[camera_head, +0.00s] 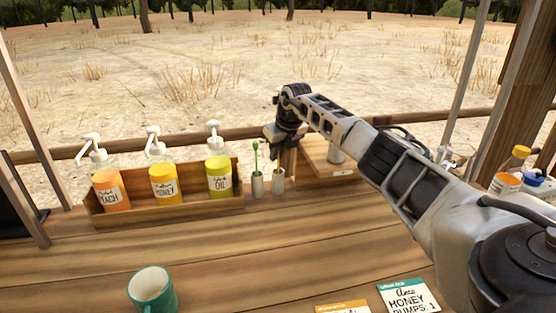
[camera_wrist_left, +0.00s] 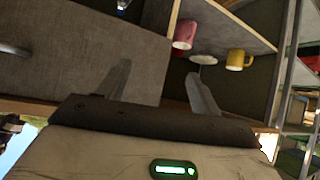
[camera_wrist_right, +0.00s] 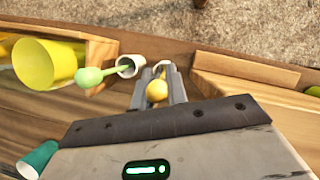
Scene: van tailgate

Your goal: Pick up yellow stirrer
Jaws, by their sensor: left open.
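The yellow stirrer, with a round yellow knob (camera_wrist_right: 157,91), sits between the fingers of my right gripper (camera_wrist_right: 158,88) in the right wrist view. The fingers are close together on both sides of it. Its lower end stands in a small light holder (camera_head: 278,181) in the head view, where my right gripper (camera_head: 283,137) is right above and hides the knob. A green stirrer (camera_head: 255,156) stands in the holder (camera_head: 257,186) just to the left. My left gripper (camera_wrist_left: 160,95) is open and empty, seen only in its own wrist view.
A teal mug (camera_head: 152,289) and order cards (camera_head: 409,297) are in front. Pink (camera_wrist_left: 185,34) and yellow mugs (camera_wrist_left: 238,59) show near the left gripper.

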